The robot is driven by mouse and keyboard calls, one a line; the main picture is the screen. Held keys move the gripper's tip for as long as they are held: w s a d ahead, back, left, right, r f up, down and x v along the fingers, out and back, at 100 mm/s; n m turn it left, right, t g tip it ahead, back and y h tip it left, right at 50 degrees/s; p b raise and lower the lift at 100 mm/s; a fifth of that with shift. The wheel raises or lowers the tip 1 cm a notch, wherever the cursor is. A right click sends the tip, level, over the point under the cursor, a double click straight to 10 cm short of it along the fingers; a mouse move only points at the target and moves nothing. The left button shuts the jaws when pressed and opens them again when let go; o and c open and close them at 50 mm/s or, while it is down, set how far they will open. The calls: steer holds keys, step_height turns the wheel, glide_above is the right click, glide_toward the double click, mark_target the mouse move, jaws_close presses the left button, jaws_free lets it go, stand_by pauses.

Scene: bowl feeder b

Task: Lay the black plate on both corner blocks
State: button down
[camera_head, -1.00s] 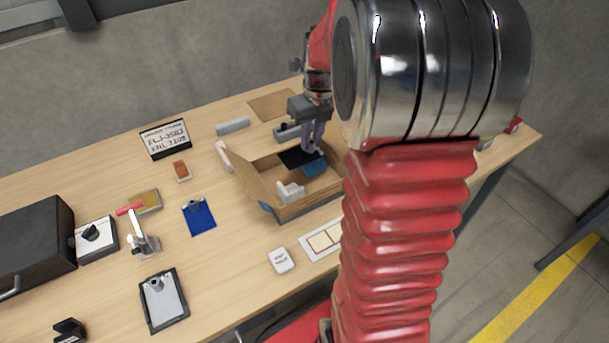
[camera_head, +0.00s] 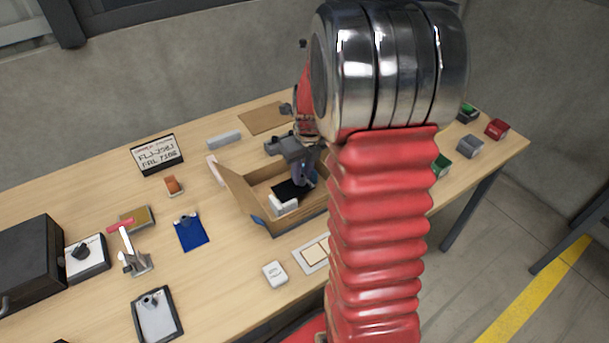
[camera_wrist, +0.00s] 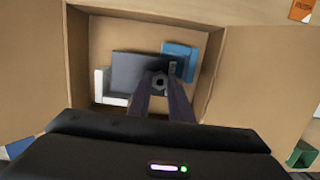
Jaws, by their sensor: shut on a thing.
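The black plate (camera_wrist: 134,70) is in my gripper (camera_wrist: 160,84), which is shut on its right part, inside the open cardboard box. In the head view the plate (camera_head: 287,189) shows below the gripper, close to the white block. The white L-shaped corner block (camera_wrist: 104,84) sits at the box's left side in the wrist view, and the plate covers part of it. The blue corner block (camera_wrist: 181,58) is at the right, partly behind the plate's right end and the fingers. I cannot tell whether the plate touches either block. The white block (camera_head: 283,205) also shows in the head view.
The cardboard box (camera_wrist: 82,50) has upright walls and spread flaps around the gripper. On the table, a grey bar (camera_head: 224,139) lies behind it, a blue clipboard (camera_head: 191,231) to its left, and a white card (camera_head: 313,254) in front.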

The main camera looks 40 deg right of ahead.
mark_target(306, 188)
steer(key=shift+f, duration=0.7)
steer(key=shift+f, duration=0.15)
steer(key=c, duration=1.6)
jaws_free()
steer(key=r, duration=0.4)
steer(key=s+r, duration=0.1)
steer(key=r, duration=0.3)
steer(key=s+r, duration=0.1)
steer(key=r, duration=0.3)
steer(key=shift+r, duration=0.1)
steer(key=shift+w, duration=0.1)
steer(key=shift+a, duration=0.1)
